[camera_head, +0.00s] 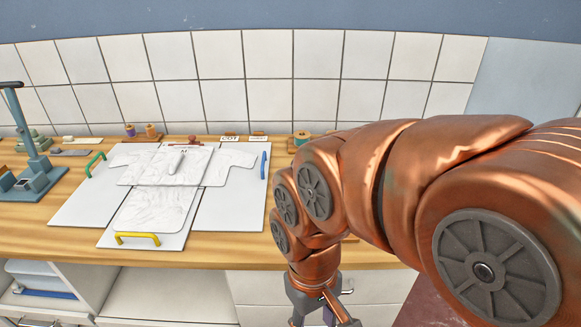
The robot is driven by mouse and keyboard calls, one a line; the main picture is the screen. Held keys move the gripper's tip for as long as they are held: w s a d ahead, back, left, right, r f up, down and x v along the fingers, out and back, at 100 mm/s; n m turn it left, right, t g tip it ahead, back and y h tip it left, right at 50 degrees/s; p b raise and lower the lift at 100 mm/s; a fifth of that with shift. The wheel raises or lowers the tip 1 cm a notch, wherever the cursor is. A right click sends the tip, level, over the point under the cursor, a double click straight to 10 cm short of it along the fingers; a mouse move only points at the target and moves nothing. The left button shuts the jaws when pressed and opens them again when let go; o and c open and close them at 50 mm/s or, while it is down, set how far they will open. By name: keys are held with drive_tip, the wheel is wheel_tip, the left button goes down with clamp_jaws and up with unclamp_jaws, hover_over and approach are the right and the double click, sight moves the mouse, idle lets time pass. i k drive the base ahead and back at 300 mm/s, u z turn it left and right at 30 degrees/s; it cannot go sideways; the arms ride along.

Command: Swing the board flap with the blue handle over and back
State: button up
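The white folding board lies flat on the wooden worktop. Its right flap (230,207) carries a blue handle (263,165) on the outer right edge. A white garment (160,175) is spread over the board, and one sleeve (228,165) lies across the right flap. My gripper (322,318) hangs in front of the worktop edge, right of and nearer than the blue handle, apart from it. Its fingertips are cut off by the bottom of the picture, so its opening does not show.
A green handle (96,164) is on the left flap and a yellow handle (137,239) on the front flap. A blue-grey press (35,160) stands at the left. Thread spools (301,139) and small cards (230,139) line the back. My arm hides the worktop's right side.

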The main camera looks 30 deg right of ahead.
sight(238, 205)
drive_tip(key=z, duration=0.3)
drive_tip(key=k, duration=1)
drive_tip(key=u, duration=0.9)
drive_tip(key=i, duration=1.35)
drive_tip(key=z, duration=0.9)
drive_tip(key=i, duration=0.25)
drive_tip(key=z, duration=0.3)
